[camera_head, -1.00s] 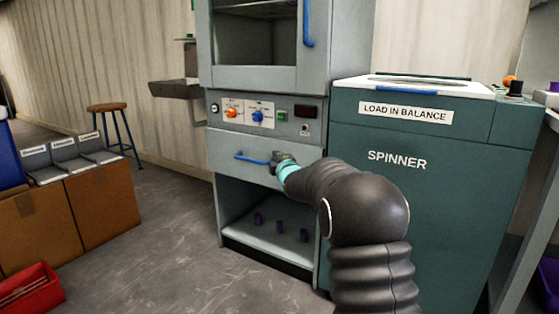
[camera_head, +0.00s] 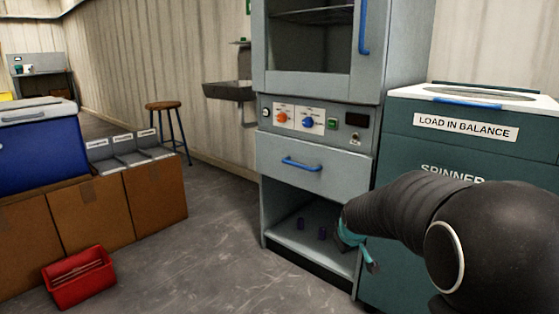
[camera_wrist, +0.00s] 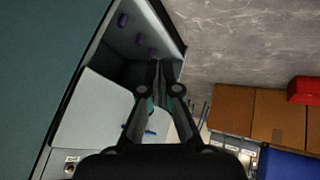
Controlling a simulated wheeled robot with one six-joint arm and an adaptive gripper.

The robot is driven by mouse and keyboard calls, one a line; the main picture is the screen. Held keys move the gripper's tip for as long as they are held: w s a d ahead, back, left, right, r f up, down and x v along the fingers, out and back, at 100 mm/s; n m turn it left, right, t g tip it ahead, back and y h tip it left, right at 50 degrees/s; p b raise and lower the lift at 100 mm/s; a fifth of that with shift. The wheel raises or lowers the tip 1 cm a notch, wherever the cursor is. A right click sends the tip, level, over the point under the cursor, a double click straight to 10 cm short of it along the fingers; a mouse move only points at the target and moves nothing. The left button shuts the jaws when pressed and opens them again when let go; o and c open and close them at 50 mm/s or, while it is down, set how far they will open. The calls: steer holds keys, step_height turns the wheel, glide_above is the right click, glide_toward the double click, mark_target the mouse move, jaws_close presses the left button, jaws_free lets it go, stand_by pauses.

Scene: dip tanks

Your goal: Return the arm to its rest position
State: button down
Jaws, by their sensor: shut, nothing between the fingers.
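My gripper (camera_head: 372,266) hangs at the end of my dark arm, in front of the right side of the grey cabinet's open lower bay. In the wrist view my gripper (camera_wrist: 158,75) has its fingers together with nothing between them. The drawer (camera_head: 300,165) with a blue handle (camera_head: 301,164) is above and left of my gripper, apart from it, and looks shut. My arm hides part of the lower bay and of the spinner (camera_head: 466,128).
The grey cabinet (camera_head: 390,120) and spinner stand close to my arm. Small purple pegs (camera_head: 322,233) stand in the bay. Cardboard boxes (camera_head: 155,192), a red bin (camera_head: 78,277), a blue cooler (camera_head: 40,150) and a stool (camera_head: 164,106) are to the left. Grey floor between is clear.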

steer(key=s+a+r+m+g+p, duration=0.1)
steer(key=s+r+m+g+p, duration=0.2)
steer(key=s, duration=1.2)
steer(key=s+a+r+m+g+p, duration=0.1)
steer(key=s+r+m+p, duration=0.35)
steer(key=s, duration=1.05)
steer(key=s+r+n+t+p, duration=0.1)
steer(key=s+r+n+t, duration=0.1)
steer(key=s+r, duration=0.3)
step_height(320, 180, up, 3)
steer(key=shift+s+a+r+y, duration=0.1)
steer(key=shift+s+a+y, duration=0.1)
steer(key=shift+y, duration=0.1)
